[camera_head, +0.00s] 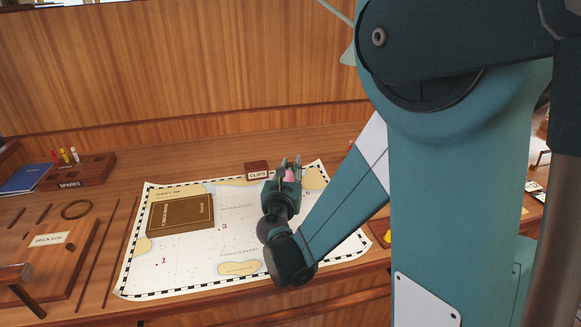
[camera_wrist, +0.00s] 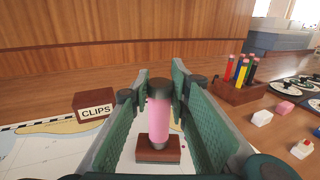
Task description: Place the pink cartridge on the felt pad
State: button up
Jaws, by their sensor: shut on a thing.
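The pink cartridge (camera_wrist: 158,115) has a dark cap and a grey lower end. It stands roughly upright between the fingers of my gripper (camera_wrist: 158,98), which is shut on it. In the head view a bit of pink cartridge (camera_head: 289,176) shows between the fingertips of my gripper (camera_head: 290,168), over the right part of the chart. A small red-brown block (camera_wrist: 158,155) appears below the cartridge in the wrist view; I cannot tell whether they touch. I cannot make out the felt pad with certainty in either view.
The chart (camera_head: 190,265) lies on the wooden desk with a thick brown book (camera_head: 180,214) on it. A CLIPS box (camera_head: 257,170) stands at its back edge. A pencil holder (camera_wrist: 238,95) and small white and pink blocks (camera_wrist: 285,108) are at the right in the wrist view.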

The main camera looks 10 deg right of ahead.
jog(key=shift+f, duration=0.2)
jog(key=o, duration=1)
jog(key=shift+r, duration=0.1)
jog(key=shift+c, duration=0.2)
jog(key=shift+r, duration=0.2)
jog(key=p+v, duration=0.2)
jog(key=v, duration=1)
jog(key=shift+f, duration=0.1)
